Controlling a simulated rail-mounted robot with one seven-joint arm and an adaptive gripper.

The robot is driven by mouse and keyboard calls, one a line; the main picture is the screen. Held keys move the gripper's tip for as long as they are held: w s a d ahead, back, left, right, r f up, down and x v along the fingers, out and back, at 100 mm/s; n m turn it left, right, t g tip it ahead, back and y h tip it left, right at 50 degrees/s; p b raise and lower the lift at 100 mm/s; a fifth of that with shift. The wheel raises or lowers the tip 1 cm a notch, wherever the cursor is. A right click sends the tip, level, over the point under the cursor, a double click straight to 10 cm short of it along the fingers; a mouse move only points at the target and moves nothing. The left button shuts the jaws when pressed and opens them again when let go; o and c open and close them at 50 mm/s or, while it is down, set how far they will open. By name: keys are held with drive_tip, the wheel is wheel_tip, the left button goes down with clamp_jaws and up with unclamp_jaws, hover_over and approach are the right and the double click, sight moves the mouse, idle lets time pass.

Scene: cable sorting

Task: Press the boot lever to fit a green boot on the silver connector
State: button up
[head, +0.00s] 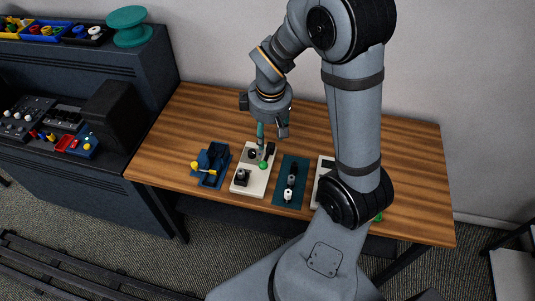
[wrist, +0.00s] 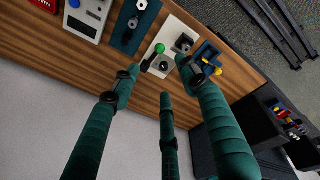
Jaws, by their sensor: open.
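A white base (head: 239,188) on the table carries a lever with a green ball knob (head: 263,165). In the wrist view the green knob (wrist: 160,48) tops a dark stem, beside a dark round fitting (wrist: 164,66) and another block (wrist: 183,43) on the base. To its right in the head view, a teal plate (head: 281,199) holds a dark piece and a pale silver connector (head: 288,194). My gripper (head: 262,139) points down above the white base. Its green fingers (wrist: 157,70) are spread and empty. I cannot tell whether a fingertip touches the lever.
A blue fixture with a yellow-ended lever (head: 197,165) stands left of the white base. Another white fixture (head: 319,184) is partly hidden by my arm. A bench with bins (head: 78,34) and a green spool (head: 126,25) stands left. The wooden tabletop behind the fixtures (head: 190,110) is clear.

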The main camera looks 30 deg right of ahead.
drive_tip(key=shift+c, duration=0.9)
clamp_jaws()
idle(1.1)
